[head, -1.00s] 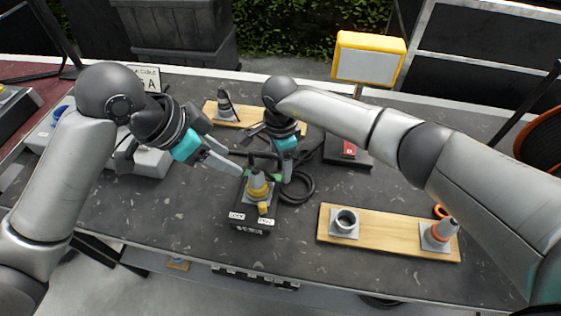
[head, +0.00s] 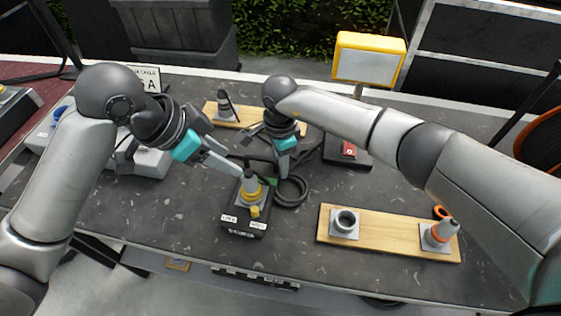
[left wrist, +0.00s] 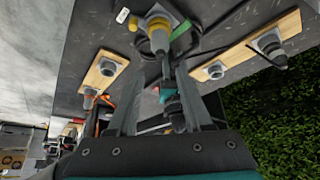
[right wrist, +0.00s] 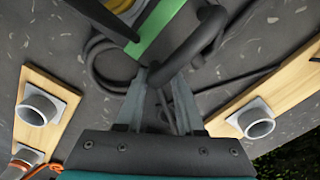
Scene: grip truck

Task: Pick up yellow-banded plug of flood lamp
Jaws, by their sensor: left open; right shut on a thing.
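The yellow-banded plug (head: 250,187) stands upright in a dark box (head: 243,229) with white labels on its front. It also shows in the left wrist view (left wrist: 159,38), its dark cable running towards my fingers. My left gripper (head: 238,171) is open just up and left of the plug, with the plug ahead of its fingertips (left wrist: 157,78); I cannot tell whether they touch. My right gripper (head: 284,174), on the box's right side, is shut on what looks like the box's black handle (right wrist: 190,45), beside a green strip. The yellow flood lamp (head: 368,58) stands at the back right.
A wooden board (head: 385,235) at front right carries an empty grey socket (head: 346,221) and an orange-banded plug (head: 440,233). Another board (head: 212,109) behind carries a dark plug (head: 224,103). Coiled black cable (head: 294,192) lies right of the box. The bench's front left is clear.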

